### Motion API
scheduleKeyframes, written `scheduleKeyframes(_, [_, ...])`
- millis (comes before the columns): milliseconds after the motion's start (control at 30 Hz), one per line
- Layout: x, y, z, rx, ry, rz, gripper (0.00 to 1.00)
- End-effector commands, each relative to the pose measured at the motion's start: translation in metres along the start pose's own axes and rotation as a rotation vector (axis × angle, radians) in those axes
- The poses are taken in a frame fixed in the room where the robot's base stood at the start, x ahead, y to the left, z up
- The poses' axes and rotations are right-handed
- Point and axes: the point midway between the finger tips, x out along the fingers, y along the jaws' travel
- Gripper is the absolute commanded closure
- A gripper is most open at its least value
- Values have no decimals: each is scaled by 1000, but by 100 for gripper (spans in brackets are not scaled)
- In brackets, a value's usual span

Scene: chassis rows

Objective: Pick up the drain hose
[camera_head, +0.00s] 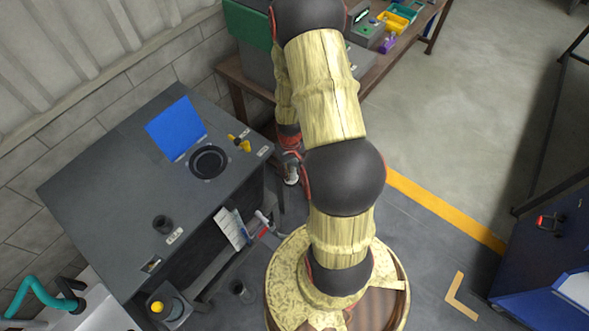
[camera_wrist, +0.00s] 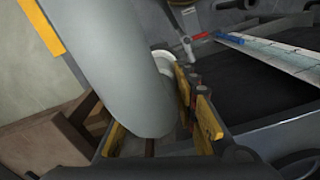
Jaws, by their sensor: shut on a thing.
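In the wrist view a thick, smooth grey tube, which looks to be the drain hose (camera_wrist: 115,60), runs from the upper left down between my fingers. My gripper (camera_wrist: 160,130) is shut on it, with yellow finger pads on either side. The hose's lower end is rounded and close to the camera. In the head view my gripper (camera_head: 290,166) is beside the right edge of the dark bench, mostly hidden by my arm. A small pale end (camera_head: 291,178) shows just below it there.
The dark bench (camera_head: 110,180) holds a blue panel (camera_head: 175,128), a black ring (camera_head: 208,162) and a small black cup (camera_head: 162,224). A paper sheet (camera_head: 231,229) and red-handled part (camera_head: 266,222) are at its front. A teal hose (camera_head: 35,288) is lower left.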

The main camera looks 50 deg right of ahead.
Motion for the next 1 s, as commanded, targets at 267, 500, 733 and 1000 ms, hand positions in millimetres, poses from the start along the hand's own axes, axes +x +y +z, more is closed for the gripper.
scheduleKeyframes(267, [0,0,0,0,0,0,94])
scheduleKeyframes(500, [0,0,0,0,0,0,100])
scheduleKeyframes(733, [-2,0,0,0,1,0,100])
scheduleKeyframes(1000, [-22,0,-1,0,4,1,100])
